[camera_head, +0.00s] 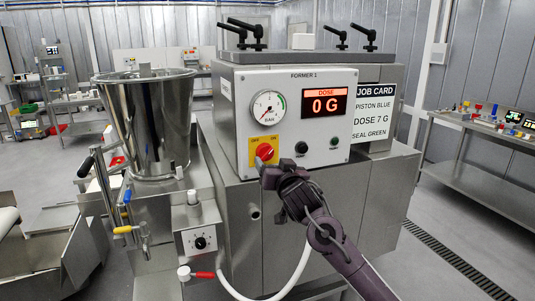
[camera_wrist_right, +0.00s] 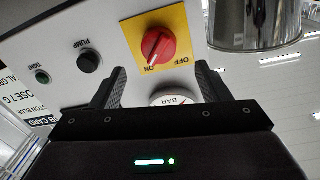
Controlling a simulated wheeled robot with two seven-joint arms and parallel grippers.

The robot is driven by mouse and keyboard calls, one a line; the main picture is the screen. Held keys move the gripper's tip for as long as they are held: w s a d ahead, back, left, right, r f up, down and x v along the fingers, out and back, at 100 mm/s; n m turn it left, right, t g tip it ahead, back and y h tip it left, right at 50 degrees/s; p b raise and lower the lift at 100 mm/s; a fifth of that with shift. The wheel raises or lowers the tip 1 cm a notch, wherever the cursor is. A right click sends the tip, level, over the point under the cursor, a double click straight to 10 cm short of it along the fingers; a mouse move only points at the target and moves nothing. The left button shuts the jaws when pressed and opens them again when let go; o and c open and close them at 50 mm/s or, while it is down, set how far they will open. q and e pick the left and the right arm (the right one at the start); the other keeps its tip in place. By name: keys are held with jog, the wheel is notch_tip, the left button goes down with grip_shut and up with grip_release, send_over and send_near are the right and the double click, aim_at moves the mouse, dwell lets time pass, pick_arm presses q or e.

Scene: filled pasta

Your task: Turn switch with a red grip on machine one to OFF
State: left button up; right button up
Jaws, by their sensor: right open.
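The switch with a red grip (camera_head: 264,152) sits on a yellow plate (camera_head: 256,143) at the lower left of the white panel marked FORMER 1. In the right wrist view, which is turned over, the red grip (camera_wrist_right: 158,45) stands out from the plate, with ON and OFF printed on it. A pale mark on the grip faces the ON word. My right gripper (camera_wrist_right: 160,76) is open and empty, its fingers apart in front of the panel. In the head view my right gripper (camera_head: 266,166) is just below the red grip and partly overlaps it. My left gripper is not in view.
The panel (camera_head: 318,88) also carries a gauge (camera_head: 268,106), a red display reading 0 G (camera_head: 324,102), a black knob (camera_head: 301,148) and a small green button (camera_head: 334,141). A job card (camera_head: 374,113) is at right. A steel hopper (camera_head: 150,125) stands at left.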

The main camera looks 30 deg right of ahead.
aim_at(267, 155)
jog(key=p+x, duration=0.2)
jog(key=x, duration=0.3)
jog(key=shift+w+d, duration=0.15)
jog(key=shift+w, duration=0.05)
jog(key=shift+x, duration=0.85)
jog(key=shift+f, duration=0.15)
jog(key=c, duration=1)
jog(key=shift+o, duration=0.2)
